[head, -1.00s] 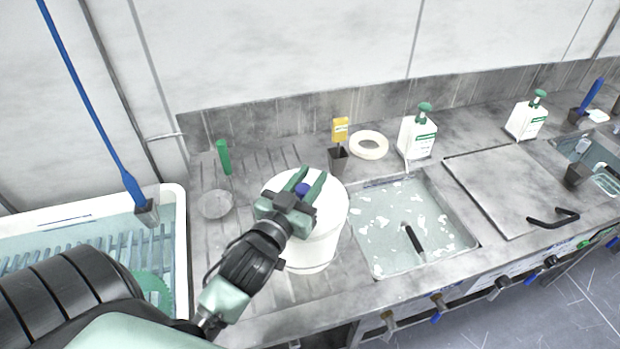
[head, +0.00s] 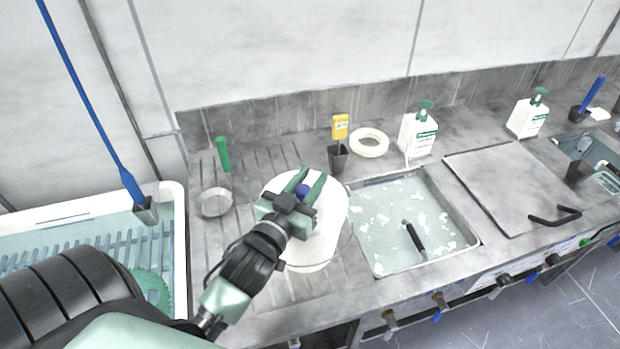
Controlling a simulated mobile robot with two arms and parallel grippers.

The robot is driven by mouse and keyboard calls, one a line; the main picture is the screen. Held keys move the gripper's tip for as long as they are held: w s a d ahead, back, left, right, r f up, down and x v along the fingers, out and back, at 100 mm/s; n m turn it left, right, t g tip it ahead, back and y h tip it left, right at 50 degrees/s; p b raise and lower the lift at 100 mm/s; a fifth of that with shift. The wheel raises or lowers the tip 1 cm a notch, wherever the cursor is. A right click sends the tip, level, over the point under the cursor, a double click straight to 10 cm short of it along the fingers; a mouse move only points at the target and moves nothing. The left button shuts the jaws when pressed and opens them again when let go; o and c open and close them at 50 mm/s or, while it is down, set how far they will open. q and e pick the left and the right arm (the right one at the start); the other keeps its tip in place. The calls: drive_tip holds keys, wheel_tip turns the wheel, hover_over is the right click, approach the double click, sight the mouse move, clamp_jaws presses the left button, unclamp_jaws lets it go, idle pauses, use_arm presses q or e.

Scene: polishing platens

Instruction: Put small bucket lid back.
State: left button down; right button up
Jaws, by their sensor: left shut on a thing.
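The small bucket (head: 318,262) is white and stands on the ribbed drainboard left of the open basin. Its white lid (head: 332,216) lies over the bucket's top, with a blue knob (head: 302,190) in the middle. My left gripper (head: 304,188) comes in from the lower left and is shut on the knob, its green fingers on either side of it. The gripper hides part of the lid, and I cannot tell whether the lid touches the rim all round. My right gripper is not in view.
An open basin (head: 378,262) with foamy water and a black-handled tool is right of the bucket. A dark cup (head: 338,158) with a yellow-topped item and a white ring (head: 369,143) stand behind. A green-handled strainer (head: 215,202) lies left. A white tub (head: 180,250) is far left.

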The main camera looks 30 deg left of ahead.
sight(299, 197)
use_arm(q)
drive_tip(key=shift+f, duration=0.1)
drive_tip(key=c, duration=1)
unclamp_jaws()
drive_tip(key=shift+s+f, duration=0.15)
drive_tip(key=shift+s, duration=0.2)
drive_tip(key=s, duration=0.2)
drive_tip(key=s+b, duration=0.1)
drive_tip(key=s, duration=0.1)
drive_tip(key=s+b, duration=0.1)
drive_tip(key=s, duration=0.1)
drive_tip(key=shift+s+d, duration=0.15)
drive_tip(key=shift+d, duration=0.2)
drive_tip(key=shift+s+b, duration=0.3)
drive_tip(key=shift+s, duration=0.1)
